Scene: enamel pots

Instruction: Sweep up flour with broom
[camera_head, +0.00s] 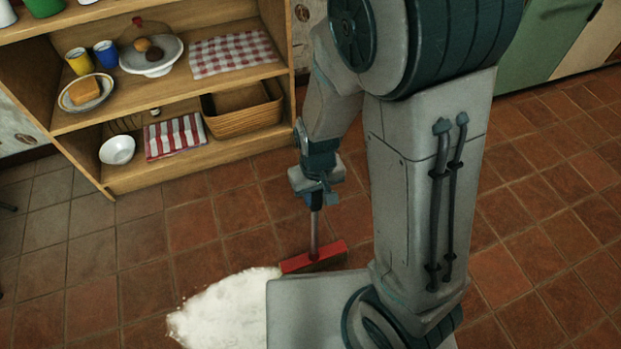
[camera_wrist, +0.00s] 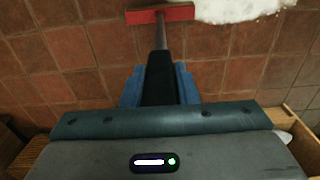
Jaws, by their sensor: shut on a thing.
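A broom with a red head (camera_head: 314,256) and a grey handle (camera_head: 314,232) is held by my gripper (camera_head: 314,199), which is shut on the handle. The broom head is low at the tiled floor, at the upper right edge of the white flour (camera_head: 225,306). In the wrist view the red head (camera_wrist: 160,14) is at the top, with the flour (camera_wrist: 236,9) just to its right. The gripper's blue fingers (camera_wrist: 160,90) show around the dark upper part of the handle. My arm hides part of the flour in the head view, and the wrist view cuts the flour off at the top.
A wooden shelf (camera_head: 232,145) stands behind at the upper left, holding bowls, cups, checked cloths and a wicker basket (camera_head: 243,108). Green cabinets (camera_head: 548,40) are at the upper right. The tiled floor (camera_head: 120,250) left of the broom is clear apart from the flour.

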